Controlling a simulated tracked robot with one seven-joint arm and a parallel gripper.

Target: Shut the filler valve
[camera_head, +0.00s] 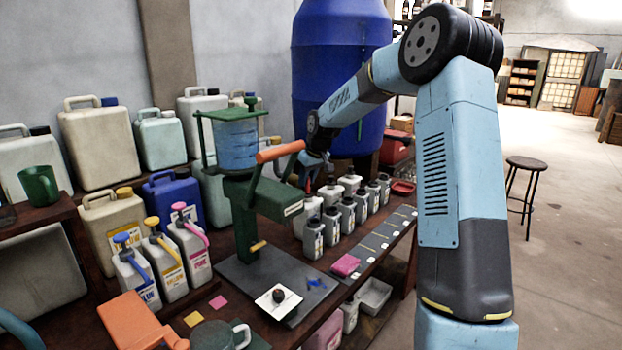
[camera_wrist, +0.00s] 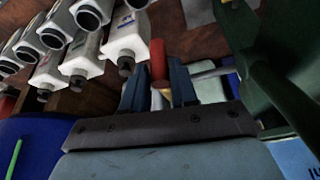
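The green filler (camera_head: 258,197) stands on a dark base plate, with a blue tank (camera_head: 236,146) and a large orange-handled lever (camera_head: 280,152). My gripper (camera_head: 314,172) is just right of the filler, partly hidden behind the lever in the head view. In the wrist view, a red handle (camera_wrist: 158,60) with a brass-coloured end stands between my two blue fingers (camera_wrist: 157,90). It appears to be the valve handle. Gaps show beside it, so my gripper looks open around it. A pale rod (camera_wrist: 208,74) runs toward the green filler body (camera_wrist: 272,85). The valve's own position is unclear.
Several white and grey bottles (camera_head: 313,237) stand close to the right of the filler; they are also close in the wrist view (camera_wrist: 127,40). A white tile (camera_head: 278,300) with a dark lump lies in front. Jugs (camera_head: 188,250) crowd the left.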

